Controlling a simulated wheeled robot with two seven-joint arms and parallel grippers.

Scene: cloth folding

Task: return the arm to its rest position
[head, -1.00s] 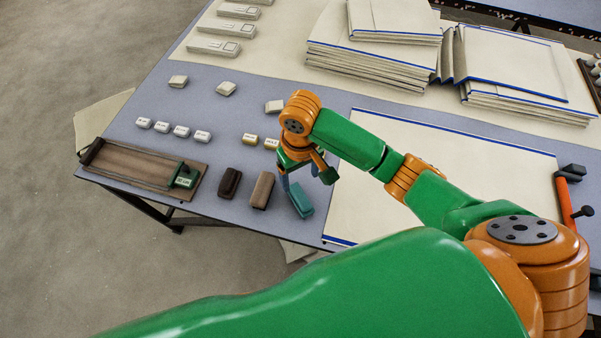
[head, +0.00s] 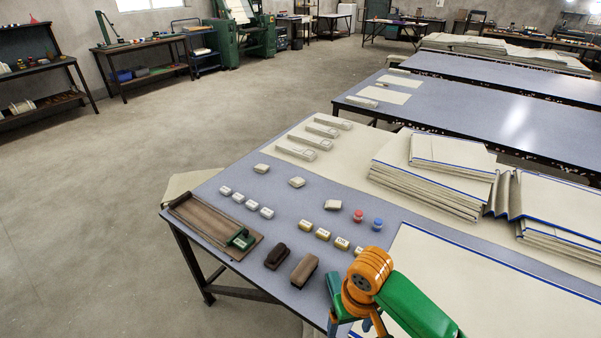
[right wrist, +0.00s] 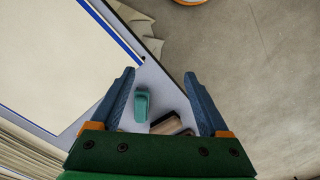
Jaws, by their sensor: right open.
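My right arm comes in at the bottom right of the head view, green and orange, with the wrist over the front edge of the table. Its gripper (right wrist: 158,77) is open and empty in the right wrist view, two blue-grey fingers wide apart. A teal block (right wrist: 141,105) stands on the table below and between the fingers, apart from them. In the head view the fingertips are partly cut off by the bottom edge. My left gripper is not in view.
A dark block (head: 277,256) and a brown block (head: 304,271) stand near the table edge. A wooden tray (head: 200,222) lies at the left corner. A blue-edged cloth (head: 480,275) lies flat at right, with folded cloth stacks (head: 425,185) behind. Small labelled blocks dot the table.

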